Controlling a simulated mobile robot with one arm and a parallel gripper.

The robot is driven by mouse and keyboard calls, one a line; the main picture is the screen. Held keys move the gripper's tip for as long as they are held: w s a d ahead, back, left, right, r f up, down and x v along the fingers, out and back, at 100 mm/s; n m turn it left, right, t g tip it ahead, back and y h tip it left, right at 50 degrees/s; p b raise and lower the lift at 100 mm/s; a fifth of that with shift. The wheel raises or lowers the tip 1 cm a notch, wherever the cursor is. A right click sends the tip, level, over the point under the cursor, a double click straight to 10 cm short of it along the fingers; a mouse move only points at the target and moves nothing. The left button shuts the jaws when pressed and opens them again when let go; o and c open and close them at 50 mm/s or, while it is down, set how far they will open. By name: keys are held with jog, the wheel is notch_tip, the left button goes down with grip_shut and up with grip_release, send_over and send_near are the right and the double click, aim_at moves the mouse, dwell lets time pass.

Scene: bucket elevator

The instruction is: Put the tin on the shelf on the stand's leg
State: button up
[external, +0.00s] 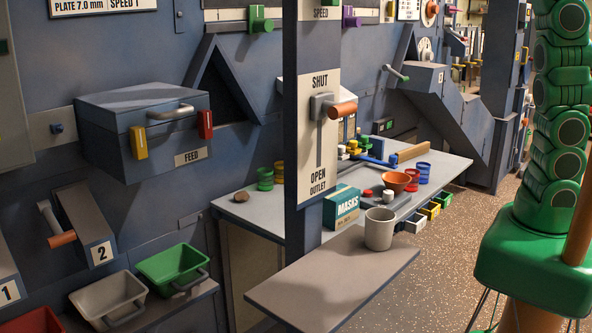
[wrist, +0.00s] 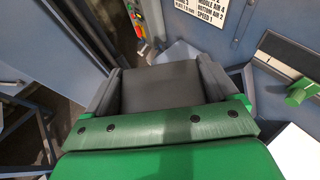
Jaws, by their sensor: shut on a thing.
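In the wrist view my gripper (wrist: 160,64) is shut with a broad dark grey thing (wrist: 160,90) between its fingers. Only its flat face shows, so I cannot tell whether this is the tin. My gripper is not in the external view. There, a flat grey shelf (external: 318,283) juts out at the foot of the dark blue leg (external: 302,225). A pale grey open-topped cylinder (external: 379,230) stands upright at the shelf's far end, apart from my arm.
Behind the shelf, a bench (external: 437,174) holds a masks box (external: 341,206), an orange bowl (external: 395,182) and coloured cups. An outlet lever (external: 341,110) sticks out from the leg. Grey and green bins (external: 171,268) stand at lower left. The shelf's near part is bare.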

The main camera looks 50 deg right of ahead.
jog(key=s+a+r+n+g+y, duration=0.15)
jog(key=s+r, duration=0.25)
jog(key=s, duration=0.5)
jog(key=s+a+r+n+g+y, duration=0.15)
jog(key=s+r, duration=0.35)
jog(key=s, duration=0.5)
jog(key=s+a+f+n+g, duration=0.2)
jog(key=s+a+f, duration=0.1)
jog(key=a+f+n+g, duration=0.2)
jog(key=a+f, duration=0.7)
jog(key=f, duration=0.5)
jog(key=a+f+n+g, duration=0.25)
jog(key=a+f, duration=0.55)
jog(key=f, duration=0.7)
jog(key=s+a+f+g, duration=0.1)
jog(key=s+a+f, duration=0.15)
jog(key=f, duration=1.25)
jog(key=s+a+f+g, duration=0.1)
jog(key=s+a+f, duration=0.15)
jog(key=f, duration=1.15)
jog(key=shift+w+d+f+m+t, duration=0.45)
jog(key=shift+w+f, duration=0.85)
jog(key=shift+f, duration=1.55)
jog(key=shift+w+d+f+m+t, duration=0.2)
jog(key=shift+w+f+t, duration=0.8)
jog(key=shift+f, duration=1.9)
jog(key=shift+w+d+f+m+t, duration=0.2)
jog(key=shift+w+f+m, duration=0.2)
jog(key=shift+w+f, duration=1.85)
